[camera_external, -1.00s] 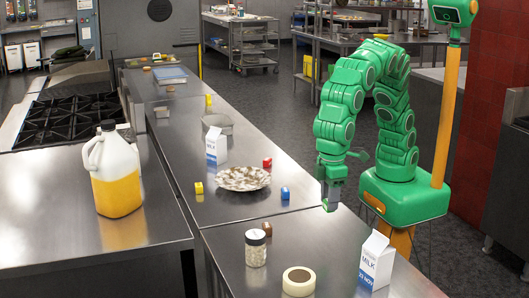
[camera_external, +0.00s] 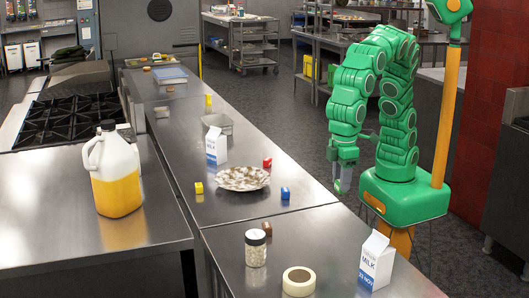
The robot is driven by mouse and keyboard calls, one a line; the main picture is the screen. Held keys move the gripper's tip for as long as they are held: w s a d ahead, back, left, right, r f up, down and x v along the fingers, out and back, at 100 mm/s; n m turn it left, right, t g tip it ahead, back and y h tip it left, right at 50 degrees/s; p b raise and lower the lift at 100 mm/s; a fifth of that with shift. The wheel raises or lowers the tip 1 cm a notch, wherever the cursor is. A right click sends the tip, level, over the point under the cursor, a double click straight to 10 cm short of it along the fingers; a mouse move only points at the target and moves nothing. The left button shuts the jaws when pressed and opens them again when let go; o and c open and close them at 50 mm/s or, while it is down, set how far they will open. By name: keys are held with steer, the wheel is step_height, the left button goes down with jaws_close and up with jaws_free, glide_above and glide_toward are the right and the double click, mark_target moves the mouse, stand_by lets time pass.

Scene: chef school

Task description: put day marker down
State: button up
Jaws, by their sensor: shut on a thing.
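My gripper (camera_external: 343,187) hangs pointing down on the right, at or just past the right edge of the steel counter (camera_external: 320,225) in this view. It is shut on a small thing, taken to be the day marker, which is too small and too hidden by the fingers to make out. Small cubes lie on the counter to the left of my gripper: a blue one (camera_external: 285,193), a red one (camera_external: 267,163) and a yellow one (camera_external: 198,188).
A patterned plate (camera_external: 242,178) sits among the cubes. A milk carton (camera_external: 376,262), a tape roll (camera_external: 299,281) and a lidded jar (camera_external: 256,248) stand on the near counter. Another carton (camera_external: 216,146) and a juice jug (camera_external: 113,170) are farther left. Bare counter lies between jar and near carton.

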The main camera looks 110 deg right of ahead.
steer(key=w+d+m, duration=0.2)
steer(key=w+d, duration=0.1)
steer(key=d, duration=1.1)
steer(key=w+d+m, duration=0.2)
steer(key=w+d, duration=0.1)
steer(key=d, duration=1.1)
steer(key=s+d+m, duration=0.2)
steer(key=s+d, duration=0.3)
steer(key=d, duration=0.8)
steer(key=s+d+m, duration=0.2)
steer(key=s+d, duration=0.2)
steer(key=d, duration=0.9)
steer(key=w+d+f, duration=0.1)
steer(key=w+f, duration=0.2)
steer(key=w, duration=0.1)
steer(key=w+d+f, duration=0.2)
steer(key=w, duration=0.1)
steer(key=w+d+f, duration=0.1)
steer(key=w+f, duration=0.2)
steer(key=w, duration=0.1)
steer(key=shift+w+d+f, duration=0.3)
steer(key=shift+w, duration=0.05)
steer(key=shift+w+d+f, duration=0.2)
steer(key=shift+w+f, duration=0.2)
steer(key=shift+f, duration=0.15)
steer(key=shift+w+f, duration=0.1)
steer(key=shift+f, duration=1.45)
steer(key=shift+f, duration=0.15)
